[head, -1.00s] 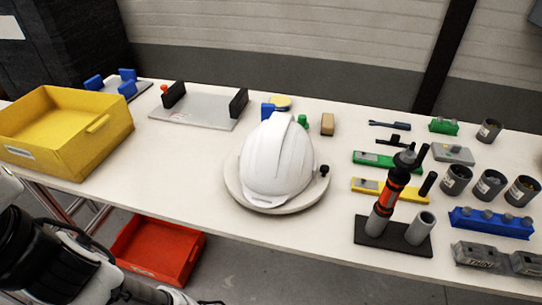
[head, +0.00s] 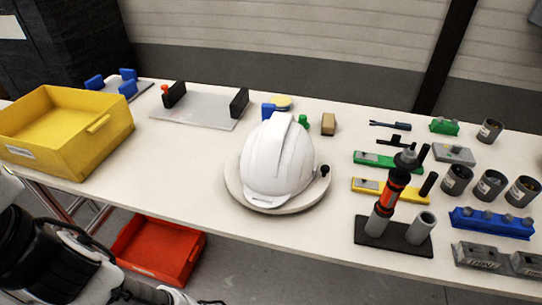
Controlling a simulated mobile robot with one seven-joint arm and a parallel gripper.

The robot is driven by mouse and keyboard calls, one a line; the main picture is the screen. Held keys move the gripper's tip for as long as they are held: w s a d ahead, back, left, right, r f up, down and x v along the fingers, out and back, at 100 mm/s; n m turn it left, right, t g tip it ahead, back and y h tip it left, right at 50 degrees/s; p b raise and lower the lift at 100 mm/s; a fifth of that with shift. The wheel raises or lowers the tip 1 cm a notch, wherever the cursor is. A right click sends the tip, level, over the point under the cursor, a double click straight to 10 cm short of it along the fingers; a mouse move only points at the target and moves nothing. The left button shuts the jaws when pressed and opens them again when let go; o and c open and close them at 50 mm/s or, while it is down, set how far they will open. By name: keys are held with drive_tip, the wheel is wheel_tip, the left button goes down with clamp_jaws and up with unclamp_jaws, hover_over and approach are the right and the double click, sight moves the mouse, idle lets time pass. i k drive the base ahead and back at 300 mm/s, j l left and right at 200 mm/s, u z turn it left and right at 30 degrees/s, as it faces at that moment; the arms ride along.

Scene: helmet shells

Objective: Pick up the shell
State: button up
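A white helmet shell (head: 275,162) rests upright on a round pale stand (head: 233,185) near the middle of the table. A small black knob (head: 324,171) shows at the right side of the stand. Parts of my arm show at the lower left, below the table's front edge and well apart from the shell. My gripper cannot be made out in this view.
A yellow bin (head: 62,130) stands at the table's left end, with a grey plate fixture (head: 195,110) behind it to the right. A tool holder (head: 392,236), several dark cups and coloured blocks crowd the right. A red bin (head: 157,250) sits below the table. The table left of the shell is clear.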

sight(277, 161)
drive_tip(key=j+z, duration=0.1)
drive_tip(key=z, duration=0.6)
drive_tip(key=j+z, duration=0.4)
drive_tip(key=k+j+z, duration=0.1)
drive_tip(key=j+z, duration=0.25)
drive_tip(key=j, duration=0.15)
drive_tip(key=k+j, duration=0.1)
drive_tip(key=j, duration=0.25)
drive_tip(key=j+z, duration=0.1)
drive_tip(key=j, duration=0.25)
drive_tip(key=k+j+z, duration=0.1)
drive_tip(key=j, duration=0.25)
drive_tip(key=i+j, duration=0.2)
drive_tip(key=i, duration=0.15)
